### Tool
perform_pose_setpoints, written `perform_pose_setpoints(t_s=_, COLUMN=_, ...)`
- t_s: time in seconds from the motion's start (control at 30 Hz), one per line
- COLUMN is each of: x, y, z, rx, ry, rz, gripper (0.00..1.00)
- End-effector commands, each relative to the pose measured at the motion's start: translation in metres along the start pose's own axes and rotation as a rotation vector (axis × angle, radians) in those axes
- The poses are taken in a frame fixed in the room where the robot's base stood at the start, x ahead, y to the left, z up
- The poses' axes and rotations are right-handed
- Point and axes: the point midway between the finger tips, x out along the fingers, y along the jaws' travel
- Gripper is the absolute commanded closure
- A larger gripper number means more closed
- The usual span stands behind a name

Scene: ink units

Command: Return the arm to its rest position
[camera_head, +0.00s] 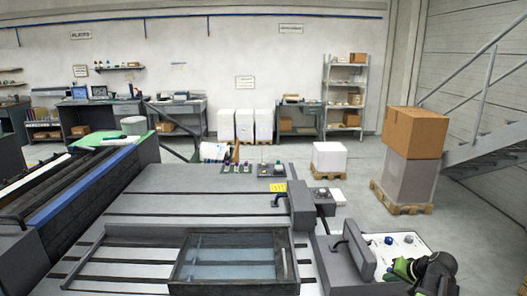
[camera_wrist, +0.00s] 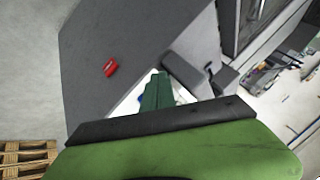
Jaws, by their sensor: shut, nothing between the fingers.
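My arm (camera_head: 437,274) shows folded at the bottom right of the head view, dark with green parts. My gripper (camera_wrist: 158,80) is in the middle of the wrist view, its green fingers shut together with nothing between them. Behind the fingers is part of a white panel, mostly hidden by them. In the head view a white control panel (camera_head: 408,243) with blue and dark knobs lies right beside my arm.
A grey machine bed (camera_head: 150,205) with a framed glass tray (camera_head: 286,250) fills the front left. A cardboard box (camera_head: 415,130) tops a grey stack on a pallet at right. A small red object (camera_wrist: 110,67) shows on a dark surface. Grey floor is open behind.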

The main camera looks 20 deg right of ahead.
Motion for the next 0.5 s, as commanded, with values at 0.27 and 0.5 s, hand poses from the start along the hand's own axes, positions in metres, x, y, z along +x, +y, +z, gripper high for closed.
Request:
perform_pose_setpoints(t_s=0.27, x=0.062, y=-0.127, z=0.073, rx=-0.195, ry=-0.233, rz=0.016, gripper=1.0)
perform_pose_setpoints(t_s=0.5, x=0.1, y=-0.265, z=0.204, rx=-0.492, ry=-0.494, rz=0.117, gripper=1.0)
